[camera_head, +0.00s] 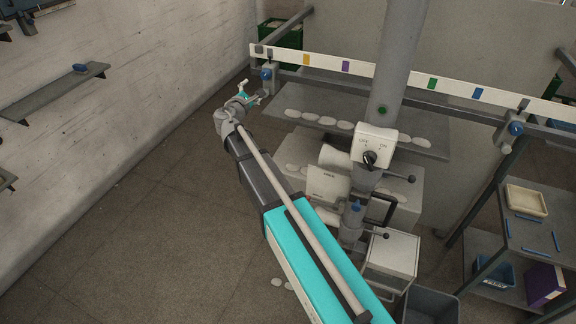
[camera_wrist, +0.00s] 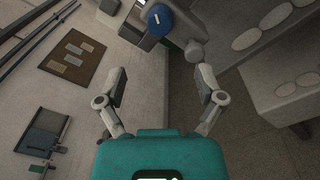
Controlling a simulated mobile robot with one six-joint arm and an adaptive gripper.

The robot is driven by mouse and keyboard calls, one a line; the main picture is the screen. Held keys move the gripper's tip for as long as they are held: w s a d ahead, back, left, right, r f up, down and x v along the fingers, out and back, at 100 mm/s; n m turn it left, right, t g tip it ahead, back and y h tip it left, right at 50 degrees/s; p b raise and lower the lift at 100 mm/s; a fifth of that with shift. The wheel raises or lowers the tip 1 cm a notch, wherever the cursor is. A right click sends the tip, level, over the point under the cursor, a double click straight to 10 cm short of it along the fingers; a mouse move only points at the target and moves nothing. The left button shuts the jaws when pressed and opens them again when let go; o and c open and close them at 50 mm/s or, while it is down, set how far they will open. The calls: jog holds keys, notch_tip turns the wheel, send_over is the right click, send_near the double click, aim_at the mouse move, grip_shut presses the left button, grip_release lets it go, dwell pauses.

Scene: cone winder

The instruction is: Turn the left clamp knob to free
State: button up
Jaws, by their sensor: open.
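The left clamp knob (camera_head: 266,73) is blue and sits on a grey clamp at the left end of the long white rail. In the wrist view the blue knob (camera_wrist: 160,19) shows near the top edge, with a short white mark on its face. My gripper (camera_head: 254,91) is just below and left of the knob in the head view, apart from it. In the wrist view my gripper (camera_wrist: 160,82) has its two fingers spread wide with nothing between them. The knob lies beyond the fingertips, roughly centred between them.
A white rail (camera_head: 400,82) with coloured tags runs across to a right clamp with another blue knob (camera_head: 516,128). A switch box (camera_head: 374,145) stands on a grey post. A shelf rack (camera_head: 510,230) is at right.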

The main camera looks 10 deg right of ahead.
jog(key=s+d+f+m+g+b, duration=0.4)
jog(key=s+f+b, duration=0.3)
jog(key=f, duration=0.5)
jog(key=s+d+f+m+g+b, duration=0.3)
jog(key=s+d+f+m+b, duration=0.2)
jog(key=f, duration=0.6)
jog(key=shift+s+f+m+g+y+b, duration=0.4)
jog(key=shift+s+m+b, duration=0.3)
jog(key=shift+s+b, duration=0.25)
jog(key=shift+r, duration=0.1)
jog(key=s+a+f+m+g+y+b, duration=0.2)
jog(key=s+f+m+g+y+b, duration=0.5)
jog(key=s+f, duration=1.2)
jog(key=s+m+y+b, duration=0.1)
jog(key=s+m+b, duration=0.1)
jog(key=b, duration=0.1)
jog(key=shift+s+a+f+y+b, duration=0.2)
jog(key=shift+a+f+y+b, duration=0.1)
jog(key=shift+a+y, duration=0.1)
